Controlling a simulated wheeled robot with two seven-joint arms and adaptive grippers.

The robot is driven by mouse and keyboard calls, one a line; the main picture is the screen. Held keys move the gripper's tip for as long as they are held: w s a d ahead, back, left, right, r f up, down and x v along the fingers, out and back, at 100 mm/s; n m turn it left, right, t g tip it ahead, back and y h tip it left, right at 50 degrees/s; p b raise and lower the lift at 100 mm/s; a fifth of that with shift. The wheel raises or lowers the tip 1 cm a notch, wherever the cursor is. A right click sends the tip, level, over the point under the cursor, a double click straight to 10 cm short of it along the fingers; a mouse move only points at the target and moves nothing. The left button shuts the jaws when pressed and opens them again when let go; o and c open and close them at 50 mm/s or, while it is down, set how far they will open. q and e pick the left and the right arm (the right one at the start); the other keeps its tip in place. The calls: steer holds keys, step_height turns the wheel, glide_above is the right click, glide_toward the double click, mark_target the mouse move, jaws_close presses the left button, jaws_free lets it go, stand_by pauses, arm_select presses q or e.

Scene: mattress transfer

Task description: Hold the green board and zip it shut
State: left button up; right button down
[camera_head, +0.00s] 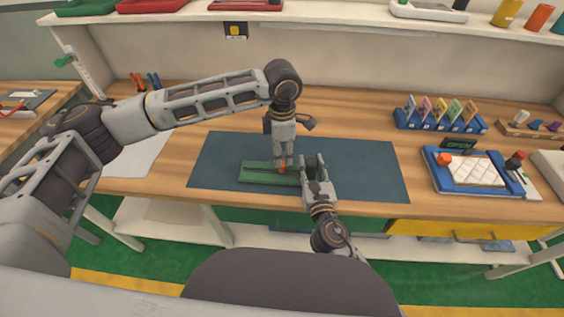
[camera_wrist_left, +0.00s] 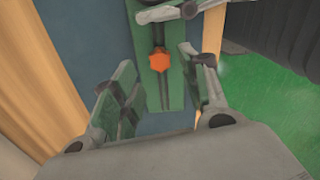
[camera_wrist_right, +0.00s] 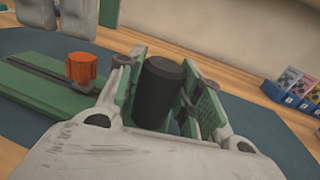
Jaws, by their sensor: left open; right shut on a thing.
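The green board (camera_head: 257,172) lies flat on a dark blue mat (camera_head: 365,180), with a dark groove along its length. An orange knob (camera_head: 282,169) sits on the groove; it also shows in the left wrist view (camera_wrist_left: 159,62) and the right wrist view (camera_wrist_right: 82,68). My left gripper (camera_head: 282,165) points down over the knob, and its fingers stand open either side of the board in its wrist view (camera_wrist_left: 155,85). My right gripper (camera_head: 314,163) is at the board's right end, shut on a black cylinder (camera_wrist_right: 160,90) between its green-padded fingers. Its arm partly hides that end.
A blue-framed tray (camera_head: 433,173) with a white quilted pad stands at the right, near the table's front edge. A blue rack (camera_head: 440,124) of coloured cards is behind it. Pliers (camera_head: 145,82) lie at the back left. The mat's right part is clear.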

mark_target(282, 168)
arm_select(q)
steer(key=shift+f, duration=2.5)
jaws_close()
